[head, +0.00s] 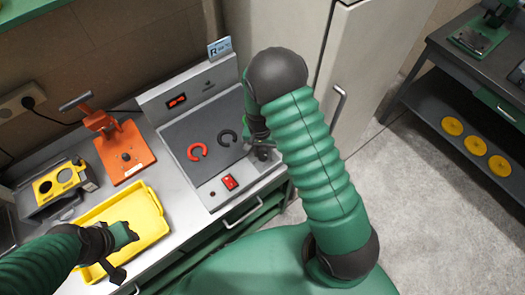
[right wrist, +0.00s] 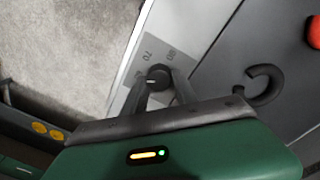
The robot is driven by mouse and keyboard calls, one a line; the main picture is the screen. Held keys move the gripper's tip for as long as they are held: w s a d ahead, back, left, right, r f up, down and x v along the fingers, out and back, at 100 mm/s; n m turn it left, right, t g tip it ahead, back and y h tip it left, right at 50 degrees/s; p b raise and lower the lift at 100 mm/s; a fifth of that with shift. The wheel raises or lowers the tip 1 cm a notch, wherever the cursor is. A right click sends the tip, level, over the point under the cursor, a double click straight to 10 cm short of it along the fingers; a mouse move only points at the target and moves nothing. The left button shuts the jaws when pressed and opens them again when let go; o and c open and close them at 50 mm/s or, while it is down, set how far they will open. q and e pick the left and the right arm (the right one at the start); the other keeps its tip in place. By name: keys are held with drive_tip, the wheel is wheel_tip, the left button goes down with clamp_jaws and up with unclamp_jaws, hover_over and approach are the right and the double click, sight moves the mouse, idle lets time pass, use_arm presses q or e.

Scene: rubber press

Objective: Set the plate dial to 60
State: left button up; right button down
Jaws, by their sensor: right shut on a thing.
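The plate dial is a small black round knob (right wrist: 158,77) on a grey scale plate at the edge of the press. Its white mark points left in the right wrist view, toward a label that is partly hidden. The labels 70 and 80 are readable beside it. My right gripper (right wrist: 162,92) has its two fingers around the knob and is shut on it. In the head view this gripper (head: 262,150) is at the right edge of the press (head: 160,110), partly hidden by my arm. My left gripper (head: 122,252) is above the yellow tray (head: 150,215); its jaws are unclear.
A red C-shaped ring (head: 197,151) and a black one (head: 227,137) lie on the dark plate. A red switch (head: 229,183) is at the front. An orange press tool (head: 125,155) and a yellow holder (head: 62,182) stand at left. Cabinet doors (head: 375,60) rise behind my right arm.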

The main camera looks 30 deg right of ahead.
sight(260, 153)
drive_tip(key=shift+w, duration=0.1)
drive_tip(key=c, duration=1)
unclamp_jaws()
drive_tip(key=shift+r, duration=0.15)
wheel_tip(260, 153, up, 16)
drive_tip(key=b, duration=0.2)
drive_tip(key=shift+w+a+r, duration=0.25)
drive_tip(key=shift+w+a, duration=0.1)
drive_tip(key=s+a+f+n+t+b, duration=0.3)
drive_tip(key=s+a+f+n+b, duration=0.4)
drive_tip(key=s+f, duration=0.3)
drive_tip(key=shift+s+n+b, duration=0.3)
drive_tip(key=shift+s+n, duration=0.3)
drive_tip(key=shift+n, duration=0.3)
